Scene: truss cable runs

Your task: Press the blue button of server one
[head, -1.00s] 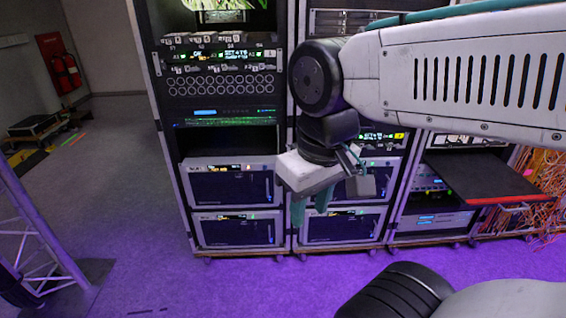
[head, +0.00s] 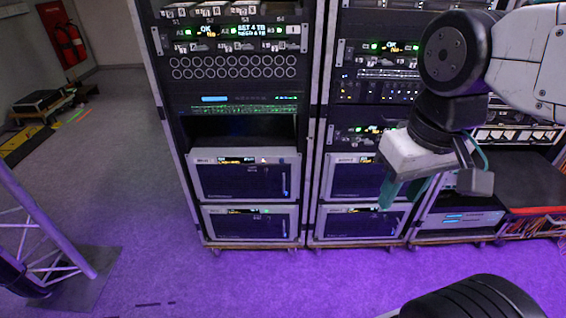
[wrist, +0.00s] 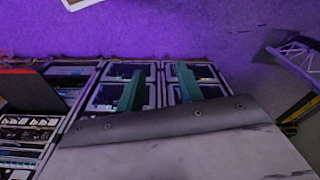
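The left rack (head: 313,150) and the middle rack (head: 416,213) hold several server units. Boxy grey-framed units sit low in both, such as the upper left unit (head: 240,176) and the upper middle unit (head: 347,178). No readable label marks server one, and I cannot make out a blue button. My gripper (head: 402,196) hangs in front of the middle rack's lower units, fingers pointing down. Its two teal fingers are apart and empty. In the wrist view my gripper (wrist: 160,68) also shows open, with rack units beyond it.
A lit blue strip (head: 214,98) is on the left rack. A black shelf with a red edge (head: 532,210) juts out at right. A metal truss (head: 45,235) stands at left. A fire extinguisher (head: 67,45) hangs on the back wall. The purple-lit floor before the racks is clear.

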